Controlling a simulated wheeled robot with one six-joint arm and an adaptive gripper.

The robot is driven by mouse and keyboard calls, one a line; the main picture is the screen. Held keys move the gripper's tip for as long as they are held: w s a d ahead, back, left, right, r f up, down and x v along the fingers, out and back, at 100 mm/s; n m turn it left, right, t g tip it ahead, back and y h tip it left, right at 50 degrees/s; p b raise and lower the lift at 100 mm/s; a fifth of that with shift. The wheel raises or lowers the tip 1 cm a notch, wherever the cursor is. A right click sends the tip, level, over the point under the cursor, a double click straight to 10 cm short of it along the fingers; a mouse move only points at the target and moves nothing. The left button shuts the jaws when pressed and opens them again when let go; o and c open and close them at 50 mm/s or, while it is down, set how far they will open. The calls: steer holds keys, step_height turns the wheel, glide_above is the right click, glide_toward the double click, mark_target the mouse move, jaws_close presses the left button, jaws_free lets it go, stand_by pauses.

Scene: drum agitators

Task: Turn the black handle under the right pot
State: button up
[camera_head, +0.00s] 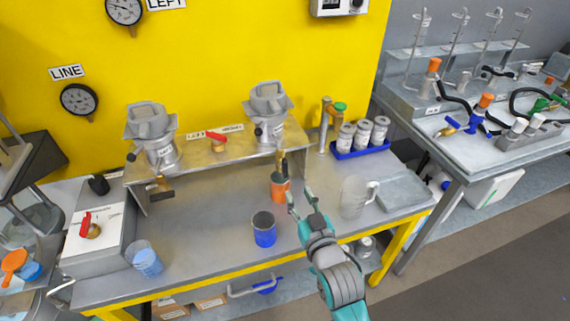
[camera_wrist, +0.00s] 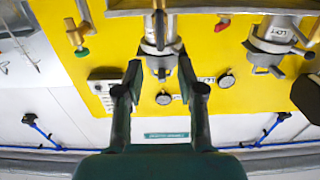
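The right pot (camera_head: 268,112) is a grey metal vessel set in the raised metal shelf; it also shows upside down in the wrist view (camera_wrist: 160,48). A black handle (camera_head: 284,164) hangs under it, just above an orange cup (camera_head: 279,188). In the wrist view a dark upright piece (camera_wrist: 160,28) shows in front of the pot, probably this handle. My gripper (camera_head: 299,196) is in front of and below the handle, right beside the orange cup. Its two fingers (camera_wrist: 160,78) are spread apart with nothing between them. I cannot tell whether a finger touches the cup.
The left pot (camera_head: 152,137) stands on the same shelf (camera_head: 215,151), with a red-handled valve (camera_head: 216,137) between. A blue cup (camera_head: 264,230) stands left of my gripper, a clear jug (camera_head: 354,197) to its right. A blue rack (camera_head: 360,150) of jars is at the back right.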

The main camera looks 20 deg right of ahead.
mark_target(286, 166)
steer(key=w, duration=0.8)
steer(key=w+r, duration=0.1)
steer(key=w, duration=0.3)
jaws_close()
